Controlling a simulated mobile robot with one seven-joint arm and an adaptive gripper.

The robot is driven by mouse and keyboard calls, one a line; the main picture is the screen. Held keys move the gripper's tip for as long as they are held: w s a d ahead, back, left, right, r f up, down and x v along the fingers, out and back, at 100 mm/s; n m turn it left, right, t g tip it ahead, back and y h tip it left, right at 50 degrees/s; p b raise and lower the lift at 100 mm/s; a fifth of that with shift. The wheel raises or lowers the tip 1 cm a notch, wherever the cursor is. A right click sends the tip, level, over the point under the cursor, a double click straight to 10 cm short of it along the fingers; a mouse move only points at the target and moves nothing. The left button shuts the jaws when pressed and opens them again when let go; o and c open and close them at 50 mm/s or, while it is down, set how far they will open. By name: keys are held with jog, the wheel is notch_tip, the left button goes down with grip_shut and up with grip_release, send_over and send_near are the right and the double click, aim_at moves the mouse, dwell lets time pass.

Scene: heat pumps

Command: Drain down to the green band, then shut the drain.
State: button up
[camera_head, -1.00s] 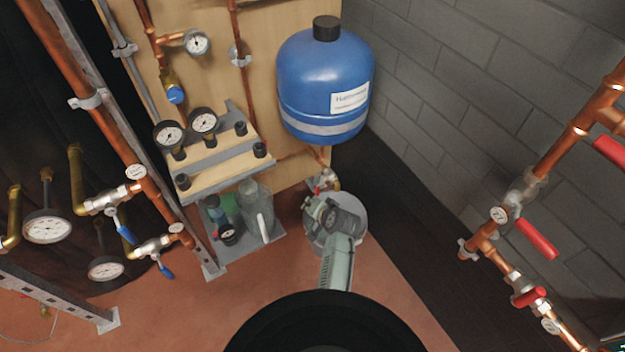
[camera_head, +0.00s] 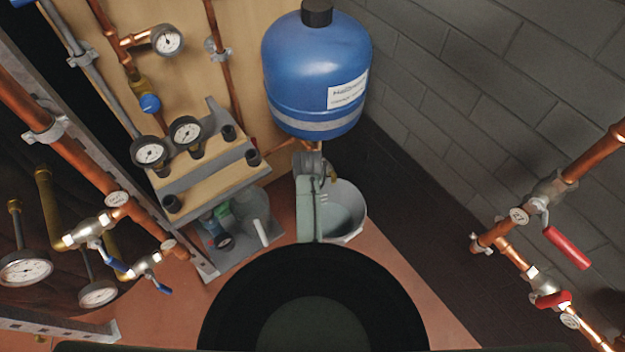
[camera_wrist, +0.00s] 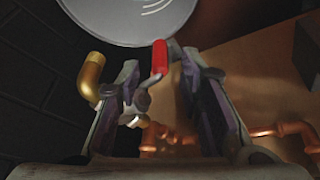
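The drain valve shows in the wrist view with a red lever (camera_wrist: 160,58), a metal body (camera_wrist: 137,103) and a brass elbow (camera_wrist: 91,76). My gripper (camera_wrist: 163,75) is open, with its fingers on either side of the lever; contact cannot be told. In the head view my gripper (camera_head: 311,165) is below the blue tank (camera_head: 316,78), and my arm hides most of the drain valve. A pale bucket (camera_head: 352,226) stands on the floor beneath. A round gauge (camera_head: 167,40) is on the wooden board; its green band is too small to make out.
A shelf (camera_head: 215,178) with two gauges stands left of my gripper, with a jug (camera_head: 252,207) below it. Copper pipes with a red-handled valve (camera_head: 567,247) run at right. Blue-handled valves (camera_head: 113,262) are at left. A grey block wall (camera_head: 450,85) is behind.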

jog(key=shift+x, duration=1.75)
grip_shut()
